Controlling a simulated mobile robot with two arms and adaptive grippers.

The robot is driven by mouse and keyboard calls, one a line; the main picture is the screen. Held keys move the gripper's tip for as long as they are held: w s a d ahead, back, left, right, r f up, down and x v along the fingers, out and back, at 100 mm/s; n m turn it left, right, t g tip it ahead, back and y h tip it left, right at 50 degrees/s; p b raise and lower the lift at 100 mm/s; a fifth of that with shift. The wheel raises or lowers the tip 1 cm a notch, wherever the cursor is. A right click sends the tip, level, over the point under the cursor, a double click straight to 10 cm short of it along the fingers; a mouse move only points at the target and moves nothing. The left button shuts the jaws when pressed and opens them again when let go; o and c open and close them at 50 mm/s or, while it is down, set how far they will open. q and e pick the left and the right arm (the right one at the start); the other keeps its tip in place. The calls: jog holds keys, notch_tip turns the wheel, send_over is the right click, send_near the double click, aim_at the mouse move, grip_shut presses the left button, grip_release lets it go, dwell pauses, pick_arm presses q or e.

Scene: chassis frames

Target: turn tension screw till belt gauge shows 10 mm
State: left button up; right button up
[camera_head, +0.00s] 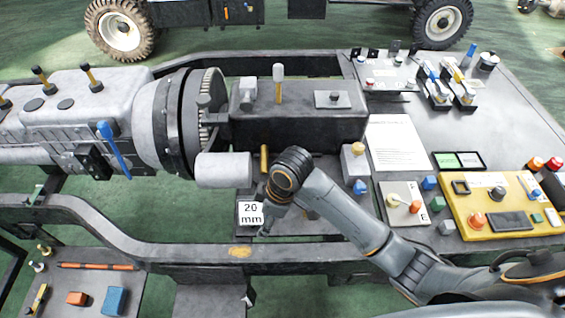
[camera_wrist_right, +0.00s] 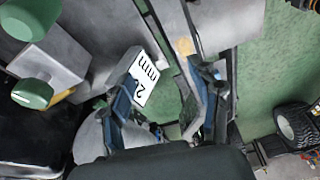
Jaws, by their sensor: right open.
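The belt gauge is a white plate (camera_head: 251,213) reading "20 mm", low in the middle of the chassis frame. In the right wrist view the plate (camera_wrist_right: 146,76) shows tilted and partly covered by a finger. My right gripper (camera_head: 267,208) is right beside the plate in the head view. In the wrist view its fingers (camera_wrist_right: 166,100) are apart, with the plate beyond them near the left finger. Nothing is seen held. I cannot tell for sure which part is the tension screw; a yellow handle (camera_head: 264,160) stands just behind the gripper. My left gripper is not in view.
A grey cylinder (camera_head: 222,170) and the large engine housing (camera_head: 85,110) lie left of my arm. A yellow control panel (camera_head: 500,205) and a white sheet (camera_head: 396,143) are on the right. A lower tray (camera_head: 85,290) holds small parts. The frame rail (camera_head: 190,252) runs along the front.

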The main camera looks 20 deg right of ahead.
jog(key=w+d+r+n+g+h, duration=0.1)
jog(key=w+d+r+n, duration=0.1)
jog(key=w+d+r, duration=0.35)
jog(key=w+d+r+n+h, duration=0.2)
jog(key=w+d+r+n, duration=0.1)
jog(key=w+r, duration=0.6)
jog(key=f, duration=0.4)
jog(key=f+p, duration=0.1)
jog(key=f, duration=0.4)
jog(key=f+p, duration=0.1)
jog(key=f, duration=0.4)
jog(key=shift+w+d, duration=0.2)
jog(key=shift+w, duration=0.05)
jog(key=shift+c, duration=0.4)
jog(key=c, duration=1.1)
